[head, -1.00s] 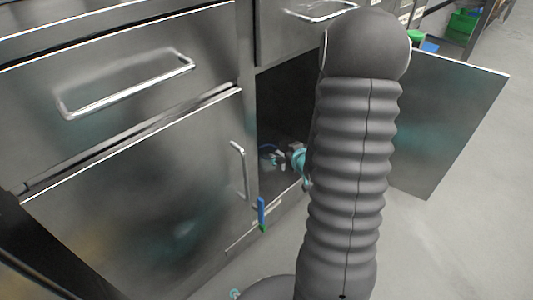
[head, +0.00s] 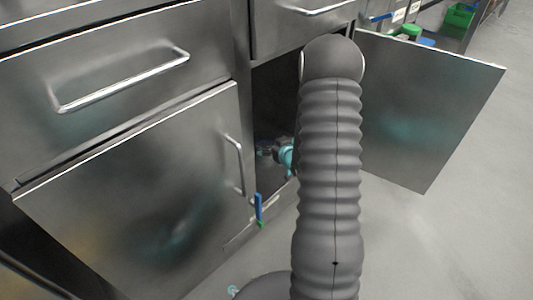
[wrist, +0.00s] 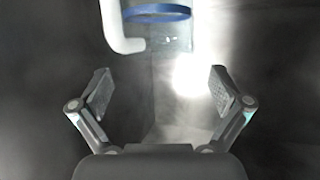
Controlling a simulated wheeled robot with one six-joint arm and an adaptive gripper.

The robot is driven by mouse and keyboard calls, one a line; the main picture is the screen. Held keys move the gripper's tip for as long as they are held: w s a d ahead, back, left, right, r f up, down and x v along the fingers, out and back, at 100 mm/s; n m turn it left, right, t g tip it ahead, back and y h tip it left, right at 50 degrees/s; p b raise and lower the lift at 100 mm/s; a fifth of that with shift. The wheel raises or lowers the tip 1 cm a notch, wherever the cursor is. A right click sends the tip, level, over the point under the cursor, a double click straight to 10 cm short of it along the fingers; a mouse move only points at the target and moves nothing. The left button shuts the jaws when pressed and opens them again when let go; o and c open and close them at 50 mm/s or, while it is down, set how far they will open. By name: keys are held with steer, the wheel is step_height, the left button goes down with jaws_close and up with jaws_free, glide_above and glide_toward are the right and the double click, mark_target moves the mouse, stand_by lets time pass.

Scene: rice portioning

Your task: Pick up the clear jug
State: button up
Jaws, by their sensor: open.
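The clear jug (wrist: 172,42) is at the top of the wrist view, inside a dim cabinet. It has a blue band (wrist: 157,13) and a thick white handle (wrist: 117,28) on its left side. Its upper part is cut off by the frame. My gripper (wrist: 160,88) is open and empty, its two fingers spread wide, with the jug ahead of it and no contact visible. In the head view my arm hides most of the cabinet opening, and I cannot make out the jug there.
The cabinet door (head: 430,110) stands open on the right. A closed steel door (head: 140,190) and a drawer (head: 120,75) are on the left. A blue and green item (head: 259,208) is at the cabinet's lower edge. Grey floor (head: 450,240) is free at right.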

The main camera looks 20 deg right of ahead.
mark_target(261, 137)
steer(key=shift+b+x, duration=0.3)
steer(key=shift+x, duration=2.3)
steer(key=shift+s+d+f, duration=0.1)
steer(key=shift+f, duration=0.1)
steer(key=c, duration=1.4)
